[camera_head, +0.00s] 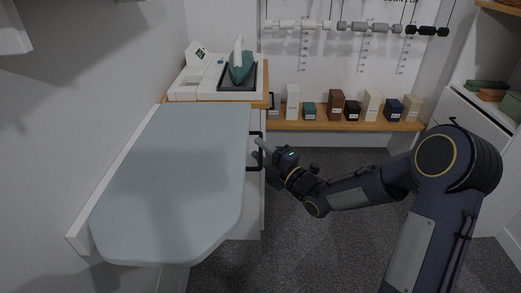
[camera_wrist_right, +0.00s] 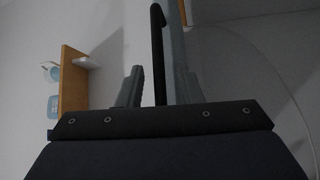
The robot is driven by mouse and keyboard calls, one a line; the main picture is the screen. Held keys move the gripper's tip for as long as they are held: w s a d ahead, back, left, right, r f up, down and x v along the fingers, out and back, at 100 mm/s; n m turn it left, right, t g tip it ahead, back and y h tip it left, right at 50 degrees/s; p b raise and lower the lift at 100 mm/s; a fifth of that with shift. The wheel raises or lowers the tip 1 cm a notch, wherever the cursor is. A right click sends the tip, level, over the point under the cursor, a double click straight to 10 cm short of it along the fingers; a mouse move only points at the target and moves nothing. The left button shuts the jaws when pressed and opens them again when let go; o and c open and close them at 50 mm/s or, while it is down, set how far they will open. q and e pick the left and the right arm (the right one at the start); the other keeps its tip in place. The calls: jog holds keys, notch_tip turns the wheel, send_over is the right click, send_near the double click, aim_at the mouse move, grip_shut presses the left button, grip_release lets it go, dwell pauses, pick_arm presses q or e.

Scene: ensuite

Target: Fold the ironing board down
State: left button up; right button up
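The ironing board (camera_head: 175,175) is a pale blue-grey panel lying out flat from the cabinet along the left wall. A black U-shaped handle (camera_head: 255,169) sticks out from its right edge near the far end. My right gripper (camera_head: 259,149) is at this handle, with its fingers pointing at the board edge. In the right wrist view, the black handle bar (camera_wrist_right: 157,50) stands between the two fingers of the gripper (camera_wrist_right: 157,86). A gap shows between the left finger and the bar, so the gripper looks open around it. My left gripper is not in view.
An iron (camera_head: 240,66) stands on a dark tray on the wooden-edged counter (camera_head: 215,97) behind the board. A low shelf (camera_head: 345,125) with several small boxes runs along the back wall. The grey carpet (camera_head: 310,235) right of the board is clear except for my arm.

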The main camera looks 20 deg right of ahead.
jog(key=shift+w+a, duration=0.1)
jog(key=shift+w, duration=0.1)
jog(key=shift+c, duration=0.4)
grip_shut()
jog(key=shift+n+g, duration=0.4)
notch_tip(320, 180, up, 7)
jog(key=shift+a+f, duration=0.15)
jog(key=shift+o, duration=0.4)
grip_release()
jog(key=v, duration=0.7)
jog(key=shift+s+d+f, duration=0.15)
jog(key=shift+s+d, duration=0.05)
jog(key=shift+s, duration=0.15)
